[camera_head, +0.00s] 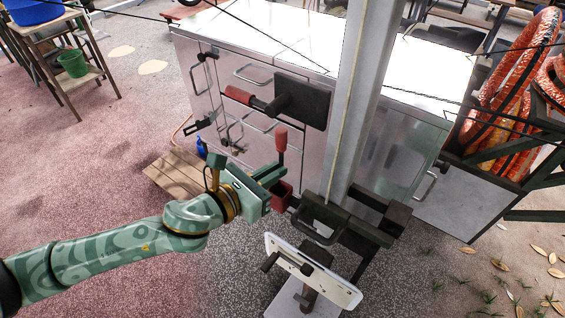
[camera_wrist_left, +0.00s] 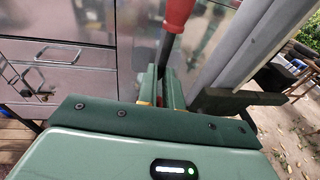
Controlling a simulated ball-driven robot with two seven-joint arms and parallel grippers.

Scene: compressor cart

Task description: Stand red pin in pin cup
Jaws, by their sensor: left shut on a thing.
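The red pin (camera_head: 281,139) stands about upright, with a red grip on top and a thin dark shaft below. My left gripper (camera_head: 270,177) is shut on its shaft. The red grip also shows above the fingers in the left wrist view (camera_wrist_left: 178,14), where the dark shaft runs down between them. A small dark-red cup (camera_head: 281,197), likely the pin cup, is just below the fingertips. The pin's lower end is hidden, so I cannot tell whether it is inside the cup. My right gripper is not in view.
A grey post (camera_head: 363,100) rises close to the right of the pin. A dark block with a sideways red handle (camera_head: 238,95) is behind and above. A metal cabinet (camera_head: 210,88) stands behind. A wooden board (camera_head: 172,174) lies to the left.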

